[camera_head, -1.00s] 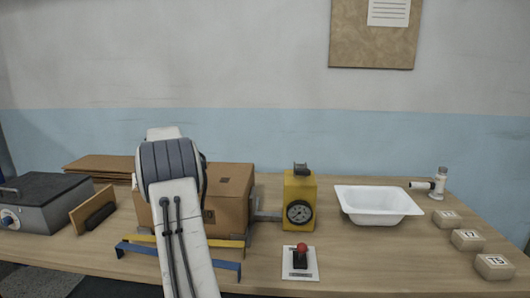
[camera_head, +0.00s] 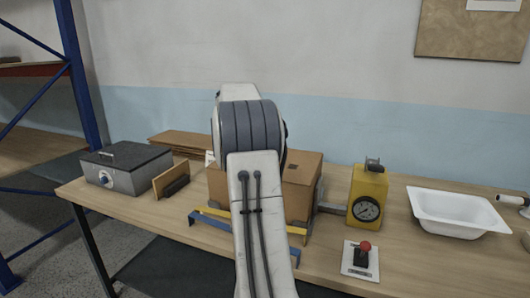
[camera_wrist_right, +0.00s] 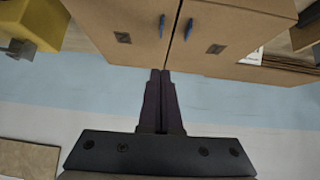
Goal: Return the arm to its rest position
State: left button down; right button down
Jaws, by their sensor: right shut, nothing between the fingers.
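My arm (camera_head: 262,215) rises from the bottom of the head view in front of the cardboard box (camera_head: 303,185) and hides part of it. Its gripper is hidden in that view. In the right wrist view my right gripper (camera_wrist_right: 160,74) is shut and empty, with its dark fingers together. The picture there is upside down, and the fingertips overlap the edge of the cardboard box (camera_wrist_right: 240,30) near its seam. I cannot tell whether they touch it. My left gripper is in neither view.
A yellow gauge (camera_head: 368,190), a red-knobbed switch (camera_head: 364,254) and a white tub shell (camera_head: 458,211) stand right of the box. A grey case (camera_head: 125,167) and a brown block (camera_head: 171,181) stand left. A blue rack (camera_head: 84,75) rises beyond the table's left end.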

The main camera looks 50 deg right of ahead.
jog(key=shift+v, duration=1.75)
